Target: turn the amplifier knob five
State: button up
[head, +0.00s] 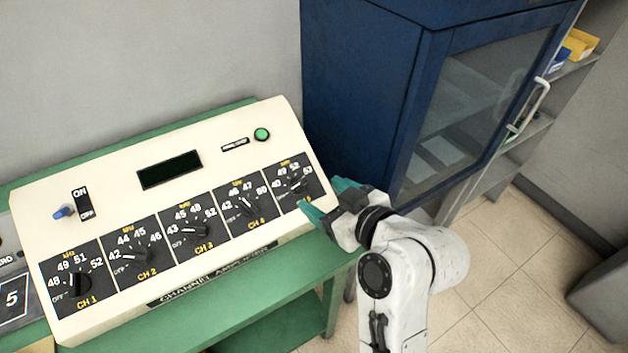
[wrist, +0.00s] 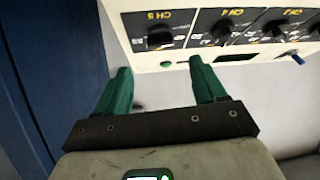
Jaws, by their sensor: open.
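The cream channel amplifier (head: 215,152) sits on a green bench and has a row of black dial panels with knobs. The fifth knob (head: 298,186), on the rightmost panel, is black; the numbers around it are small. In the wrist view the CH 5 knob (wrist: 160,37) shows at the top, beyond the fingers and a little left of midway between them. My gripper (head: 326,203) is open and empty, its green fingers at the right end of the amplifier, close to the fifth panel. The fingers (wrist: 158,76) also show in the wrist view, apart from the knob.
The knobs of CH 4 (head: 246,207) and CH 3 (head: 190,231) stand left of the fifth. A blue cabinet (head: 370,80) with a glass door rises close behind and right of my gripper. A green button (head: 261,134) sits above.

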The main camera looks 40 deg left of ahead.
aim_at(299, 182)
jog(key=x, duration=0.8)
jog(key=shift+s+p, duration=0.1)
jog(key=shift+p, duration=0.25)
jog(key=shift+c, duration=0.5)
jog(key=c, duration=1)
jog(key=shift+o, duration=0.2)
